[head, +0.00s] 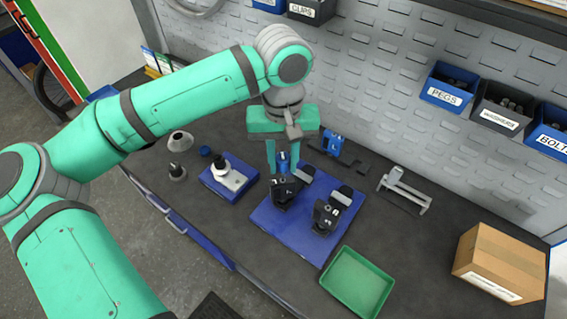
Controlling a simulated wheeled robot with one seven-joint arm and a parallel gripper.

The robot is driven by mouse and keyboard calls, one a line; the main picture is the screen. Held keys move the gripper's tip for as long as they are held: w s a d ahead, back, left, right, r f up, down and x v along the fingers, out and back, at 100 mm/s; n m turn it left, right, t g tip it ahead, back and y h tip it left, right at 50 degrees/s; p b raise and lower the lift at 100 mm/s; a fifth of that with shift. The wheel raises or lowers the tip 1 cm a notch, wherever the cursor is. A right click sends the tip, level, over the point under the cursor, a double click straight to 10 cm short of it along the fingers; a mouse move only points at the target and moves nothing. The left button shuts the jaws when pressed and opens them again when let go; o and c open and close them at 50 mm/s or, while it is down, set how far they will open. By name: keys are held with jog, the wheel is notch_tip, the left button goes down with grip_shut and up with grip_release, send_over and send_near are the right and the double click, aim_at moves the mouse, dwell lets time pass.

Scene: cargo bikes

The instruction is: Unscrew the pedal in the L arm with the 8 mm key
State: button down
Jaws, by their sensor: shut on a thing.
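My gripper (283,168) points down over the left of two dark pedal-and-arm assemblies on a blue board (290,238). It is shut on a small blue piece (282,158), which looks like the head of a key. The lower end of that piece is hidden against the left assembly (288,192), so I cannot tell whether it sits in the pedal. The right assembly (331,213) stands apart from it, with nothing on it. The white letters on both are too small to read for certain.
A blue and dark rack (334,146) stands behind the board. A grey metal bracket (406,189) lies to its right. A green tray (357,282) is at the front, a cardboard box (500,262) at far right. A blue base with a white fitting (229,177) stands left.

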jog(key=n, duration=0.4)
jog(key=shift+w+d+n, duration=0.1)
jog(key=shift+d+n, duration=0.05)
jog(key=shift+n, duration=0.15)
jog(key=n, duration=0.4)
jog(key=shift+w+d, duration=0.1)
jog(key=shift+d, duration=0.05)
jog(key=n, duration=0.7)
jog(key=shift+w+d, duration=0.1)
jog(key=shift+w, duration=0.1)
jog(key=shift+f, duration=0.4)
dwell(0.7)
jog(key=c, duration=2.1)
grip_release()
grip_shut()
